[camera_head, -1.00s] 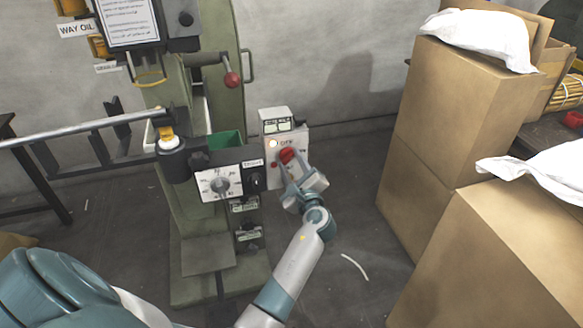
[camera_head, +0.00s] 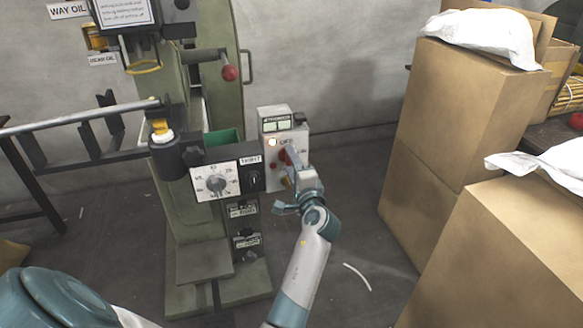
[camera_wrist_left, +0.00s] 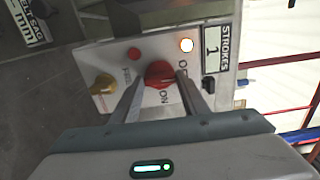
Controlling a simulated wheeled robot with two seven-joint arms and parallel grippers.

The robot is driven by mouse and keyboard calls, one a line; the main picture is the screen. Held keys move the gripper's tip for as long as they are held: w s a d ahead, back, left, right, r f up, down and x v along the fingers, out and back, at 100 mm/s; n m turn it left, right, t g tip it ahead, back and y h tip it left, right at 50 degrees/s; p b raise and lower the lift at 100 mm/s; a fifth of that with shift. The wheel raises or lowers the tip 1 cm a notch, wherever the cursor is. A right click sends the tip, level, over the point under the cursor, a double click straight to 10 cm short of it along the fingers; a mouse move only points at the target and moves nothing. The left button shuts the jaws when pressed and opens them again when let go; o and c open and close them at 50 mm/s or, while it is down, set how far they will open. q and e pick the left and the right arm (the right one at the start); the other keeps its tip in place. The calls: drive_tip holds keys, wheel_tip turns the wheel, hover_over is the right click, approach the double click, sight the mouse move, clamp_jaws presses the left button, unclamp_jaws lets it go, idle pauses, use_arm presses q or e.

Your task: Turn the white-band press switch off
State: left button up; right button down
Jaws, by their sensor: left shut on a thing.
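The red rotary switch (camera_wrist_left: 159,74) sits on a pale grey control box (camera_head: 270,150) with a STROKES counter, beside the green press. My left gripper (camera_head: 289,164) is at the box front and shut on the red switch, with one finger on each side in the left wrist view. ON lettering shows by the switch, and part of another word, perhaps OFF, is cut by a finger. A round lamp (camera_wrist_left: 186,45) beside it is lit. The fingers partly hide the switch in the head view, so I cannot tell its exact setting. My right gripper is not in view.
The box also carries a small red button (camera_wrist_left: 134,54) and a yellow knob (camera_wrist_left: 103,84). A white dial panel (camera_head: 216,181) stands left of the box. Tall cardboard boxes (camera_head: 455,110) stand to the right, with clear floor between.

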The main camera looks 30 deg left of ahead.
use_arm(q)
drive_tip(key=shift+f, duration=0.1)
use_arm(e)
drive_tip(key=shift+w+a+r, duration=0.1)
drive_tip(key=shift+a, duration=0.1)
use_arm(q)
drive_tip(key=o, duration=1.1)
drive_tip(key=shift+c, duration=0.2)
drive_tip(key=shift+s, duration=0.1)
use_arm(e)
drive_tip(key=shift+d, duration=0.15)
